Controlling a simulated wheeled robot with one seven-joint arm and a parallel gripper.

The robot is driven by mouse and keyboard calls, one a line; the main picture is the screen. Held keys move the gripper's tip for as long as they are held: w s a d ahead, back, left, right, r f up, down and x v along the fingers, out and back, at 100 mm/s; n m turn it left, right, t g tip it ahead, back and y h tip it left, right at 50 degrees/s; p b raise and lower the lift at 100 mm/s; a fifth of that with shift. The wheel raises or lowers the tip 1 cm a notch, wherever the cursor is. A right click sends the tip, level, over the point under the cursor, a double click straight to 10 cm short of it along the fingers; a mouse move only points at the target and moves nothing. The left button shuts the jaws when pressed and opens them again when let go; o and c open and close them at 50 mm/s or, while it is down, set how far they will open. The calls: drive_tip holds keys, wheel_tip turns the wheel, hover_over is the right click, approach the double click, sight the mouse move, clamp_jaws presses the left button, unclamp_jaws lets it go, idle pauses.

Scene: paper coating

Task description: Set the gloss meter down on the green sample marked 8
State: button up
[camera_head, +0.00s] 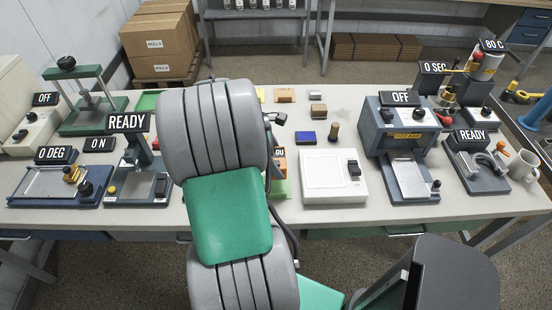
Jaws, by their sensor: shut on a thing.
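My own grey and green arm fills the middle of the view and hides my gripper and its fingertips. Just right of the arm, part of an orange body (281,164) shows under a black label ending in "GU"; it looks like the gloss meter, mostly hidden. A strip of green (283,188) shows just below it, possibly a green sample. No number 8 can be read on it. I cannot tell whether the meter touches the green piece or is above it.
Right of the arm stand a white flat-topped device (331,190), a blue block (305,138) and a grey machine marked OFF (403,138). A press-like READY device (139,187) and a blue-framed plate device (55,186) stand left. A mug (523,165) is near the right end.

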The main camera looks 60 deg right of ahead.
wheel_tip(320, 180, down, 4)
drive_tip(key=b, duration=0.3)
drive_tip(key=shift+r+b, duration=0.1)
drive_tip(key=shift+b, duration=0.3)
drive_tip(key=shift+a+f, duration=0.1)
drive_tip(key=shift+f, duration=0.9)
drive_tip(key=shift+w, duration=0.1)
drive_tip(key=shift+r, duration=0.1)
drive_tip(key=shift+s+a+p, duration=0.1)
drive_tip(key=shift+s+p, duration=0.15)
drive_tip(key=shift+p, duration=0.05)
drive_tip(key=o, duration=1.8)
drive_tip(key=shift+o, duration=0.2)
